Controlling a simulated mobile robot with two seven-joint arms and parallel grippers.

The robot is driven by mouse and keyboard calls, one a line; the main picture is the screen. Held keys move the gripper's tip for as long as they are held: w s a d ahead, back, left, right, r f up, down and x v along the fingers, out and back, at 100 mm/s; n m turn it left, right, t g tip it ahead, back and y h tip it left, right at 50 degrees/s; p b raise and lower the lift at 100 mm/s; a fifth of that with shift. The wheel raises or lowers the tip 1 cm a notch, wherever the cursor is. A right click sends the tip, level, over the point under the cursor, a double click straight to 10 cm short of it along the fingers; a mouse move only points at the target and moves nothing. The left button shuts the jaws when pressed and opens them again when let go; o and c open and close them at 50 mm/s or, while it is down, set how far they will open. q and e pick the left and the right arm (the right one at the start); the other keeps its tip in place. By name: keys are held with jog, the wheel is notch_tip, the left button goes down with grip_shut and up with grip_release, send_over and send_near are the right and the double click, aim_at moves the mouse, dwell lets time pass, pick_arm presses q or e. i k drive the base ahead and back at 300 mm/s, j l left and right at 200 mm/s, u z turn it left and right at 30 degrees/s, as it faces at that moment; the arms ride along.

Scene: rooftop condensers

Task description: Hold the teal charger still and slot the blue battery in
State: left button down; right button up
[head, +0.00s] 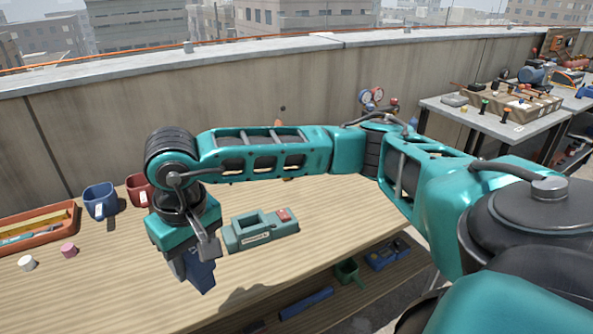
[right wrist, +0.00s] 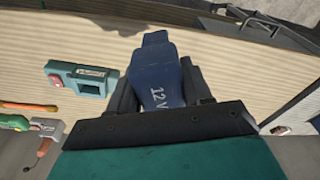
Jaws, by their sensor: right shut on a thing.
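The teal charger (head: 284,230) sits on the wooden bench, with a rectangular opening on its top and a red part at its right end. It also shows at the left of the right wrist view (right wrist: 75,72), its opening empty. My right gripper (head: 192,268) is shut on the blue battery (head: 203,276), left of and nearer than the charger, apart from it. In the right wrist view the battery (right wrist: 156,72) sits between the fingers, marked 12 V. My left gripper is not in view, and nothing is seen holding the charger.
The bench top right of the charger is clear. A grey table (head: 475,119) with tools stands at right.

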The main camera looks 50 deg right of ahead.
aim_at(250, 230)
jog(key=z, duration=1.25)
jog(key=i+l+u, duration=0.4)
jog(key=l, duration=0.2)
jog(key=l+u, duration=0.2)
jog(key=l, duration=0.15)
